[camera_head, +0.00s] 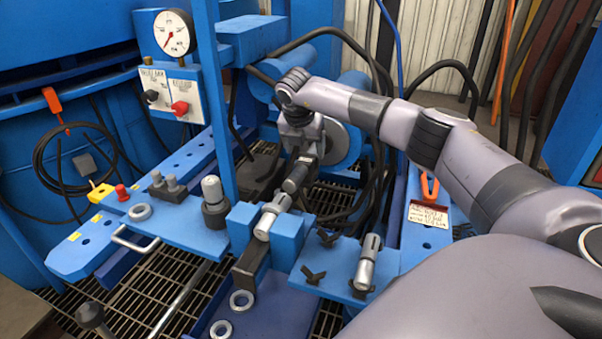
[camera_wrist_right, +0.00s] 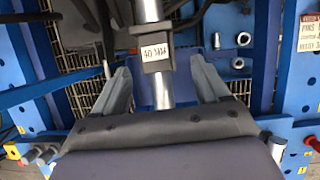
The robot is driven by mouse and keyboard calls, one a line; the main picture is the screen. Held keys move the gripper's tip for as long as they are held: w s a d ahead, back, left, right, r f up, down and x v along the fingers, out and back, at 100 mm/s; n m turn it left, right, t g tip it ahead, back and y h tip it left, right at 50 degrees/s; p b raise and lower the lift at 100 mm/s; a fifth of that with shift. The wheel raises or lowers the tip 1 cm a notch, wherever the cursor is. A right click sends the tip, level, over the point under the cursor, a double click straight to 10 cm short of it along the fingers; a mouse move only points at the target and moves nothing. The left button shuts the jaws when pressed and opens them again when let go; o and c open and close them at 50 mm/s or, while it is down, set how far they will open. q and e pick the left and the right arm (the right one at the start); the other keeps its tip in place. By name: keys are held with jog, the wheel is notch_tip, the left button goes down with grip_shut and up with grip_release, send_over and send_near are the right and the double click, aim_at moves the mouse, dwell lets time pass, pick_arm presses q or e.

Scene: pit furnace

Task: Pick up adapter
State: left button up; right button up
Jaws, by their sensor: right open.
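No part is marked as the adapter, and I cannot tell for sure which one it is. A metal cylinder with a dark labelled block (camera_wrist_right: 157,55) lies between the fingers of my right gripper (camera_wrist_right: 164,78) in the wrist view. The fingers are open, with gaps on both sides. In the head view my right gripper (camera_head: 302,138) points down at the dark labelled block on the blue rig, its fingers mostly hidden. A silver slotted cylinder (camera_head: 272,215) lies tilted in front of it. Another silver slotted cylinder (camera_head: 366,263) stands on the right blue plate. My left gripper is not in view.
A dark knob with a silver top (camera_head: 214,200) stands left of the rig. A blue post (camera_head: 213,100) and black hoses crowd the gripper. A pressure gauge (camera_head: 174,33) is upper left.

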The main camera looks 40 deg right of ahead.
aim_at(304, 162)
jog(key=f, duration=0.1)
jog(key=f+b, duration=0.1)
jog(key=f, duration=0.1)
jog(key=w+f, duration=0.1)
jog(key=shift+d+f+b, duration=0.25)
jog(key=shift+f+b, duration=0.1)
jog(key=shift+f, duration=0.05)
jog(key=shift+w+d+f, duration=0.1)
jog(key=shift+d+f, duration=0.05)
jog(key=shift+f, duration=0.15)
grip_shut()
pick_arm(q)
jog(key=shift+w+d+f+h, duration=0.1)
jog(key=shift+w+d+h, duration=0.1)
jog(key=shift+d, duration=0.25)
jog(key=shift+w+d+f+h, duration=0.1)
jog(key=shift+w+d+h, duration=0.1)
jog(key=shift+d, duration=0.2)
pick_arm(e)
jog(key=shift+r, duration=0.2)
